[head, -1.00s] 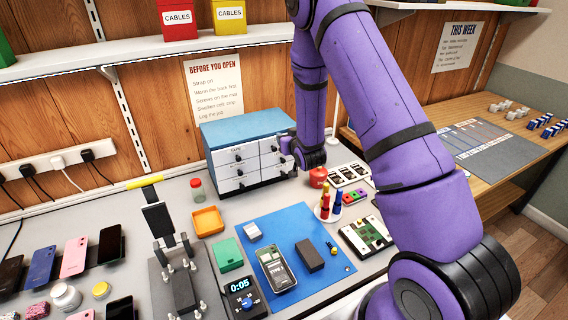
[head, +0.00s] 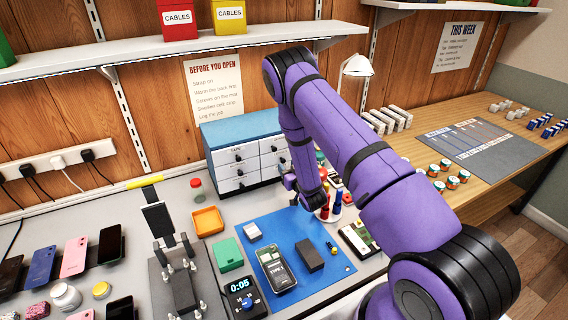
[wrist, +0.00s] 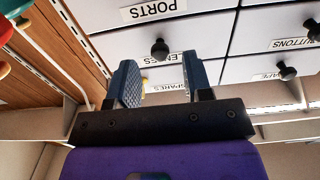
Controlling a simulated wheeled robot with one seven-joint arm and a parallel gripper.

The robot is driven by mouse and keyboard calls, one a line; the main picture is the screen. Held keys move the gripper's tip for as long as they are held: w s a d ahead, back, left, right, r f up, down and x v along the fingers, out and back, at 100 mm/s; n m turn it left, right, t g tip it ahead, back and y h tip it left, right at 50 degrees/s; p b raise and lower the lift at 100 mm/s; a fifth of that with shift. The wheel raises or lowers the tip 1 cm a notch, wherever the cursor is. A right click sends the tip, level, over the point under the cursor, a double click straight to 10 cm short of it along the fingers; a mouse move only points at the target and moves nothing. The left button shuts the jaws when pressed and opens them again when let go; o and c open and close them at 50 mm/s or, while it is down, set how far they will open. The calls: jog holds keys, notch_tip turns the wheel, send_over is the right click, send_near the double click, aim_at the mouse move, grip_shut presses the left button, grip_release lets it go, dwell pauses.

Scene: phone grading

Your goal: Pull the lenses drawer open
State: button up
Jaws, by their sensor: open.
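The blue-topped drawer cabinet (head: 240,130) stands against the back wall, its white drawers flush in the head view. The lenses drawer (head: 272,160) is the middle one of the right column. In the upside-down wrist view its dark knob (wrist: 160,47) shows ahead of and between the fingertips, apart from them, with its label (wrist: 160,59) partly covered. My gripper (wrist: 160,70) is open and empty. In the head view my gripper (head: 291,188) is in front of the cabinet's lower right, partly hidden by my wrist.
The ports label (wrist: 152,10) and spares label (wrist: 166,87) mark the neighbouring drawers. A blue mat (head: 300,225) with a phone (head: 276,268) lies in front of the cabinet. An orange tray (head: 208,221) is left of it. Screwdrivers (head: 337,203) stand close right of my gripper.

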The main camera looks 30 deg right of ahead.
aim_at(284, 162)
jog(key=shift+w, duration=1.75)
grip_shut()
